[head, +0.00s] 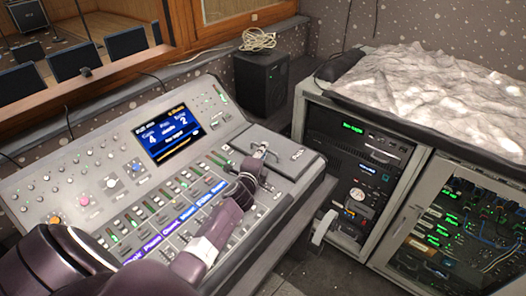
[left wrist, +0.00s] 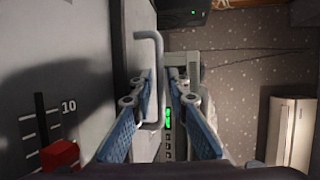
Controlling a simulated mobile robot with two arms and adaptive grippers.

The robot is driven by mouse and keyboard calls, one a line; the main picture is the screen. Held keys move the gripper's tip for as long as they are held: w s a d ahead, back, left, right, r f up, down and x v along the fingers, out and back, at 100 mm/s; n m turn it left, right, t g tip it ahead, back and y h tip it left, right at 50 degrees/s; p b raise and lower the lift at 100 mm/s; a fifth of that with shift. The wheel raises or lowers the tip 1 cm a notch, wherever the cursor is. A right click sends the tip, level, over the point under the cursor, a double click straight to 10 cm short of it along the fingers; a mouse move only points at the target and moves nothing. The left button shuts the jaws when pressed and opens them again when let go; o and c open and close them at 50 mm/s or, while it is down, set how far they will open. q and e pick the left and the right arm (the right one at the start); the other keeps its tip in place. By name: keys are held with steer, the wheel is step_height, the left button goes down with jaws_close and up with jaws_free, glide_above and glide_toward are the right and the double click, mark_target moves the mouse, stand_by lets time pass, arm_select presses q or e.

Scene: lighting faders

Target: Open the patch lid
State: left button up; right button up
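The patch lid (head: 292,149) is a flat grey panel with white lettering at the right end of the mixing console. It lies down flat. A grey bent bar handle (left wrist: 150,38) shows in the left wrist view, standing out from the panel surface. My left gripper (head: 262,154) is over the lid's left part in the head view. In the left wrist view my left gripper (left wrist: 160,110) has its two blue-padded fingers apart, with the handle's long bar between them, nearer the left finger. I cannot tell whether they touch. My right gripper is not in view.
The console (head: 110,145) carries a lit screen (head: 168,132), knobs and several faders below my left arm. A red fader cap (left wrist: 60,155) is close to the left finger. A black speaker (head: 262,82) stands behind the lid. An equipment rack (head: 352,165) stands to the right.

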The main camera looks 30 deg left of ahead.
arm_select(q)
jaws_close()
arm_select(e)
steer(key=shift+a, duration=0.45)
arm_select(q)
steer(key=shift+f, duration=0.1)
